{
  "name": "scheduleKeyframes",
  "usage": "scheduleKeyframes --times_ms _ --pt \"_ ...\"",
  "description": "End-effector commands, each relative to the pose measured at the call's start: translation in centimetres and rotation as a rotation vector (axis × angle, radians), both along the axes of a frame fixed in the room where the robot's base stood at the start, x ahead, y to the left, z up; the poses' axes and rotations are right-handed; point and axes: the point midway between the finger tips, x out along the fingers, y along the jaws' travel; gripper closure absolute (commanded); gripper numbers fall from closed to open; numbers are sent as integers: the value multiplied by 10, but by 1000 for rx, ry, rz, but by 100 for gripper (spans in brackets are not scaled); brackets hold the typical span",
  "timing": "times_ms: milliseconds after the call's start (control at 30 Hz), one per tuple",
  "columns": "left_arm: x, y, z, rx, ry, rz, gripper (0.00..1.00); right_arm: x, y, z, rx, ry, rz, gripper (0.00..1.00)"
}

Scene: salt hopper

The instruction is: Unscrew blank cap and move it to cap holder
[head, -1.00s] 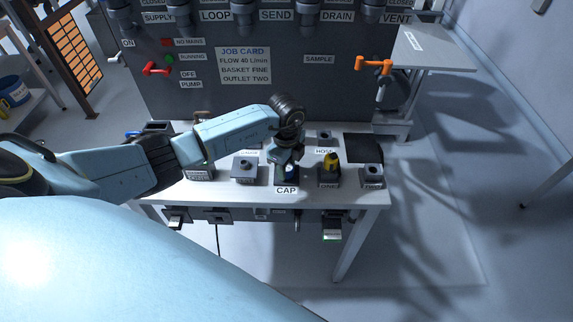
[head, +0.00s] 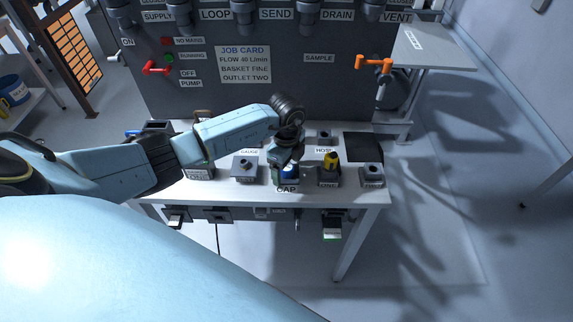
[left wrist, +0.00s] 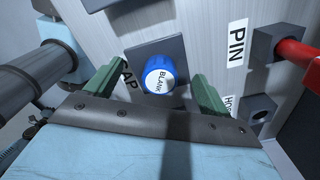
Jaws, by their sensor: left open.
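The blank cap (left wrist: 160,76) is blue with a white top marked BLANK, shown in the left wrist view. It is at the dark square cap holder (left wrist: 146,52) beside the CAP label; I cannot tell how deeply it is seated. In the head view the blue cap (head: 290,171) shows low on the bench, partly hidden by my wrist. My left gripper (left wrist: 157,72) is open, with one green finger on each side of the cap and gaps visible between them. My right gripper is not in view.
A gauge block (head: 244,167) stands left of the cap holder. A block with a yellow piece (head: 331,160) stands close on its right, and another block (head: 372,176) farther right. In the left wrist view a red piece (left wrist: 297,53) sits near the PIN label. A dark mat (head: 363,148) lies behind.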

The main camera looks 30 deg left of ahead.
Motion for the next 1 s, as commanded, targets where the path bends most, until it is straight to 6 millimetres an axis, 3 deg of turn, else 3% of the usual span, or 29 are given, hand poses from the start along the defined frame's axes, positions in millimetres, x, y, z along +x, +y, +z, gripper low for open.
scheduleKeyframes --times_ms 367,1000 --pt "0 0 2 0 0 0 18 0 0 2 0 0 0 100" --pt "0 0 34 0 0 0 18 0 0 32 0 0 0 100"
